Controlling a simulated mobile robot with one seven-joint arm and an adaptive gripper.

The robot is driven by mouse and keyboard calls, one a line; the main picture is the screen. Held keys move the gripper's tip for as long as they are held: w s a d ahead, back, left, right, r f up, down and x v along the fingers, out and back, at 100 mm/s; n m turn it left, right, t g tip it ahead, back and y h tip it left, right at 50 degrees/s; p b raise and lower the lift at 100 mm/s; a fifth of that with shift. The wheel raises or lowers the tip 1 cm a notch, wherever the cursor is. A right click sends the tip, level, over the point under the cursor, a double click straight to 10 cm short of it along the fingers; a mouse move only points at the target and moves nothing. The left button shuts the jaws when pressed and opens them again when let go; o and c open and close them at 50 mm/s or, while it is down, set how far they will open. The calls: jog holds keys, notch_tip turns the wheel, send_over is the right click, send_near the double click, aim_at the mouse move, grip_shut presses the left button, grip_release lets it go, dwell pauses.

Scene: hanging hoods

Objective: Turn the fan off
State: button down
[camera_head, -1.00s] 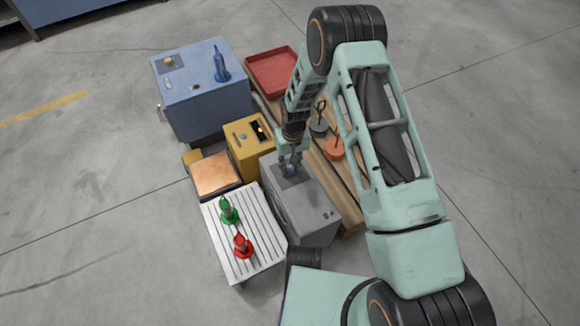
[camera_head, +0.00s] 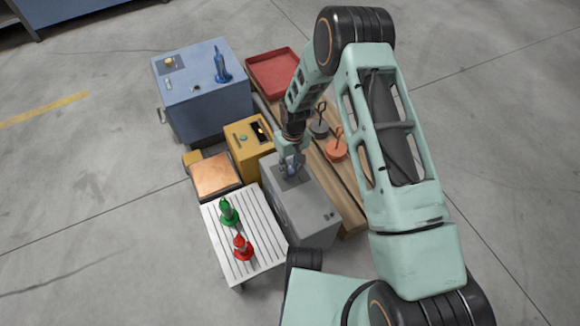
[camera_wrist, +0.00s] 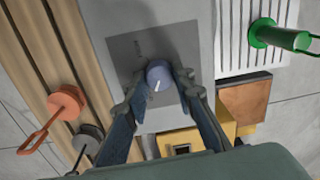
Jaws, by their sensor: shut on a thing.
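The grey box (camera_head: 312,205) stands in the middle of the group in the head view, and I take it to be the fan. On its top is a dark panel (camera_wrist: 130,55) with a round blue knob (camera_wrist: 158,71). A white mark on the knob points toward the bottom of the wrist view. My gripper (camera_wrist: 160,82) is shut on the knob, one finger on each side. In the head view my gripper (camera_head: 291,166) comes down onto the box top and largely hides the knob. The small lettering on the panel is unreadable.
A yellow box (camera_head: 247,151) and a copper-topped block (camera_head: 215,176) stand close by.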

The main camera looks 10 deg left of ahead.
aim_at(292, 168)
jog(key=c, duration=1.6)
grip_release()
jog(key=r, duration=1.2)
jog(key=shift+w+d, duration=0.15)
jog(key=shift+d, duration=0.1)
